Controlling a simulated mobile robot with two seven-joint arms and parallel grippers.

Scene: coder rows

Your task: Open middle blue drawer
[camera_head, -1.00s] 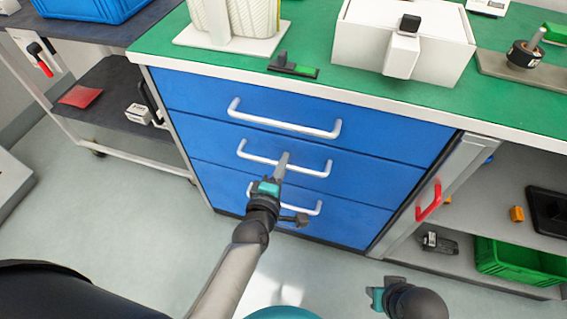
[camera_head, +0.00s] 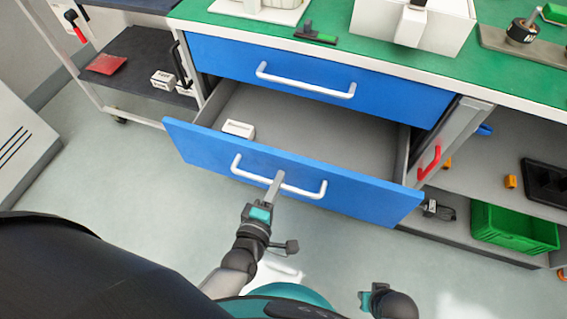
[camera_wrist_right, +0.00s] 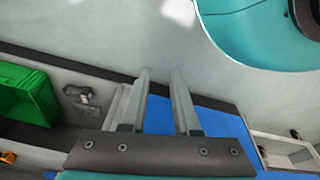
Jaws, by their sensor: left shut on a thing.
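The middle blue drawer (camera_head: 340,191) is pulled well out of the cabinet in the head view, and its grey interior shows. Its white bar handle (camera_head: 238,166) runs across the front. My left gripper (camera_head: 274,186) is shut on this handle near its middle. A small white box (camera_head: 238,129) lies inside the drawer at the left. My right gripper (camera_head: 374,298) is low in the head view, apart from the drawer. In the right wrist view its two fingers (camera_wrist_right: 160,85) stand apart with nothing between them.
The top blue drawer (camera_head: 290,68) is closed under the green worktop (camera_head: 360,58). The open drawer hides the bottom one in the head view. A red handle (camera_head: 430,163) and a green crate (camera_head: 510,228) are on the right. A dark shelf cart (camera_head: 130,68) stands left.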

